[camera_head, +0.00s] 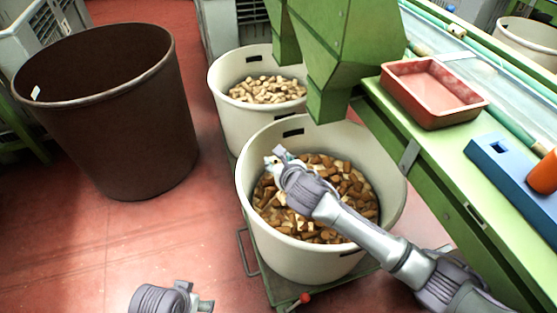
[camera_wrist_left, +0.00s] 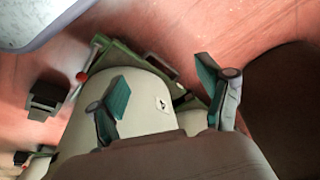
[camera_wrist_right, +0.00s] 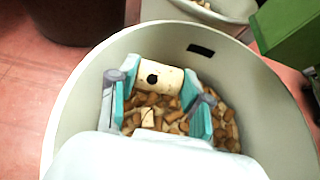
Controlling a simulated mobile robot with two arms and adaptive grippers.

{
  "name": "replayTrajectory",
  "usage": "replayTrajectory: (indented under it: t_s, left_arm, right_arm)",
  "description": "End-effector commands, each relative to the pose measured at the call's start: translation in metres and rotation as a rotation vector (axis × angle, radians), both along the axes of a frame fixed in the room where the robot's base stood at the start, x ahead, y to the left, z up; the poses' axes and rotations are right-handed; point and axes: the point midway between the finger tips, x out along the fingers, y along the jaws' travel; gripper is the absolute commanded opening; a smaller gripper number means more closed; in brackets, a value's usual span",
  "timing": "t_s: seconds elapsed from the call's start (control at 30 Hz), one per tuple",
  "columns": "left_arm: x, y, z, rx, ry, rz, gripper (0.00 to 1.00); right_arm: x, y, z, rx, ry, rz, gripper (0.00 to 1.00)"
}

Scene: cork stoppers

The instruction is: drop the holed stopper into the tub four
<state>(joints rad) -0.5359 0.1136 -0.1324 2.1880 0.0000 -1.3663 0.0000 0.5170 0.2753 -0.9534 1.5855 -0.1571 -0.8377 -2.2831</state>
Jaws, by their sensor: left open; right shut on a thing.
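The holed stopper (camera_wrist_right: 172,80) is a pale cork cylinder with a dark hole in its side. My right gripper (camera_wrist_right: 158,93) is shut on it. In the head view my right gripper (camera_head: 277,158) is over the front cream tub (camera_head: 252,180), toward its left part, above brown and pale cork pieces. The stopper shows there only as a small pale bit. In the left wrist view a cream tub (camera_wrist_left: 140,80) bears a small label too small to read, so I cannot tell which tub is four. My left gripper (camera_wrist_left: 165,97) is open and empty, low at the bottom of the head view (camera_head: 200,303).
A second cream tub (camera_head: 225,105) with pale corks stands behind. A large dark brown bin (camera_head: 110,130) stands left. A green chute (camera_head: 340,60) hangs over the tubs. A green bench right holds a red tray (camera_head: 400,95) and a blue block (camera_head: 515,175). Red floor (camera_head: 130,250) is clear.

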Motion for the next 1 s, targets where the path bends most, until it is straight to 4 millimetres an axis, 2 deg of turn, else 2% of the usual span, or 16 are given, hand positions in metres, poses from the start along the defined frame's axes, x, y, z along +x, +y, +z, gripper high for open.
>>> replayTrajectory:
  t_s: [0.4,0.5,0.63,0.7,1.0]
  left_arm:
    - [-0.014,0.003,0.061,-0.001,-0.035,0.004,0.78]
    - [0.000,-0.001,0.050,-0.015,-0.102,-0.001,0.78]
    - [0.018,-0.007,0.046,-0.034,-0.197,-0.009,0.78]
    - [0.029,-0.010,0.054,-0.046,-0.250,-0.013,0.78]
    - [0.070,-0.024,0.074,-0.095,-0.475,-0.029,0.78]
  right_arm:
    - [0.000,0.000,-0.016,0.000,0.001,0.000,0.36]
    - [-0.001,0.000,-0.030,0.001,0.001,0.000,0.36]
    - [0.000,0.000,-0.041,0.000,0.000,0.001,0.36]
    - [0.000,0.000,-0.036,0.001,-0.001,0.001,0.36]
    - [0.000,0.000,-0.043,0.000,0.001,0.000,0.36]
